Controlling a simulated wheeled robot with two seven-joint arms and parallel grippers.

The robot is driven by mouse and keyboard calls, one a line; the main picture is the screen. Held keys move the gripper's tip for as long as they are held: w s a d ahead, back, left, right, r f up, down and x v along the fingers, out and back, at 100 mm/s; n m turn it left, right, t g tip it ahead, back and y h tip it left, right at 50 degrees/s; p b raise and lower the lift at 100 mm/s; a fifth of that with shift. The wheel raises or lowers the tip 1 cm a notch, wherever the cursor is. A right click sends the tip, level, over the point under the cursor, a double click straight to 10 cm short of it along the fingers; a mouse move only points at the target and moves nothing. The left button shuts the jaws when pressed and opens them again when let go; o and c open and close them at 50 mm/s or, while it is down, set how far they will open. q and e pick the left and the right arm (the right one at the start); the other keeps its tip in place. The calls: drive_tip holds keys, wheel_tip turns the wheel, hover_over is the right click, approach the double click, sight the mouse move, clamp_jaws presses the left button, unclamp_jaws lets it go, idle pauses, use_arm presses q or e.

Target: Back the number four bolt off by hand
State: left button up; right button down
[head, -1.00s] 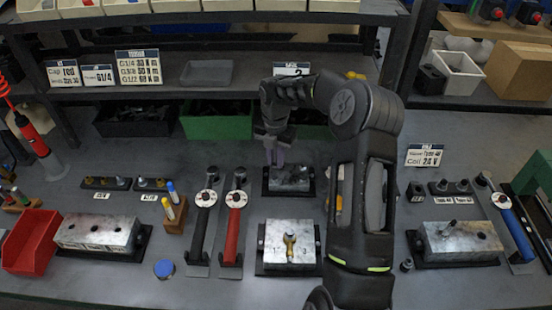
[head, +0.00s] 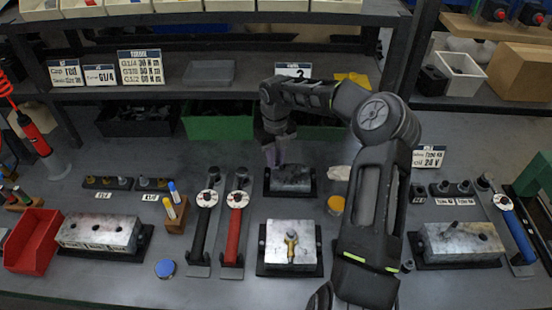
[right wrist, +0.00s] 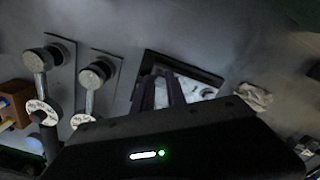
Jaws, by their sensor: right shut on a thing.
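The small back metal block (head: 291,180) sits in a black tray (head: 310,190) in the middle of the bench. My right gripper (head: 273,157) points down at the left end of this block, its fingers blurred. In the right wrist view my fingers (right wrist: 162,94) are close together over the block (right wrist: 190,86). They are shut on a bolt, which the fingers hide; its number cannot be read. My left gripper is not in view.
A front block (head: 290,240) carries a brass-coloured fitting. Black-handled (head: 201,225) and red-handled (head: 235,225) torque wrenches lie to its left. A yellow-lidded tin (head: 336,204) and white cloth (head: 339,173) lie near my right arm. Other blocks stand left (head: 98,232) and right (head: 462,241).

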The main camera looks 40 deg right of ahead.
idle(0.3)
drive_tip(key=c, duration=1.3)
unclamp_jaws()
wheel_tip(320, 180, up, 8)
drive_tip(key=shift+f, duration=0.1)
drive_tip(key=shift+s, duration=0.1)
